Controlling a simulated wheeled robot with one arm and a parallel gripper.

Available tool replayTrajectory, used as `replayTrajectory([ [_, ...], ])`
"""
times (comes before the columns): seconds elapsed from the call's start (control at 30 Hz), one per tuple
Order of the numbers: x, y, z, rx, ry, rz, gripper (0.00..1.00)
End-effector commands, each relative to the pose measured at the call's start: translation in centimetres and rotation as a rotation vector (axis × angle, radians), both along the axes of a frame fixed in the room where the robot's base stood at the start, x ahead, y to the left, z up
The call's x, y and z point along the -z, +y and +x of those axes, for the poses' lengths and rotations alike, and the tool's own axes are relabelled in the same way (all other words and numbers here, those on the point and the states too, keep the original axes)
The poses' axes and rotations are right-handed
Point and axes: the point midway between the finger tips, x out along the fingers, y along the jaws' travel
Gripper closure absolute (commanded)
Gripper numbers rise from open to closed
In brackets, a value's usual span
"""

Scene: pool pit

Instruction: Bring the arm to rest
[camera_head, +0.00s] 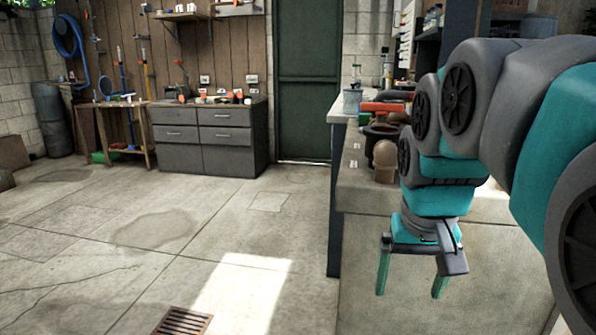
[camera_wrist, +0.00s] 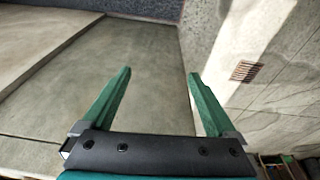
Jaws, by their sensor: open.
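My arm, in teal and grey, comes in from the right edge of the head view and bends down. My gripper (camera_head: 411,282) hangs at its end with two green fingers pointing down, in front of the concrete side of the counter. The fingers are wide apart with nothing between them. In the wrist view my gripper (camera_wrist: 158,85) also shows open and empty, with bare concrete beyond the fingertips.
A counter (camera_head: 365,190) on the right bears a glass jar (camera_head: 352,102), a red-orange tool (camera_head: 382,107) and a brown rounded object (camera_head: 385,158) close behind my arm. A grey cabinet (camera_head: 213,160) and a green door (camera_head: 305,85) stand at the back. The floor at left is clear around a drain grate (camera_head: 183,321).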

Motion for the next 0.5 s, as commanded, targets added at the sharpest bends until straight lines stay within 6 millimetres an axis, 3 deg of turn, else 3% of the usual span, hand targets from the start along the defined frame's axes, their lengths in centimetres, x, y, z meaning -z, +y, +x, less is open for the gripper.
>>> replayTrajectory([
  [0.3, 11.3, 1.0, -9.8, -0.071, 0.205, 0.029, 0.07],
  [0.5, 16.6, 1.5, -15.7, -0.119, 0.306, 0.040, 0.07],
])
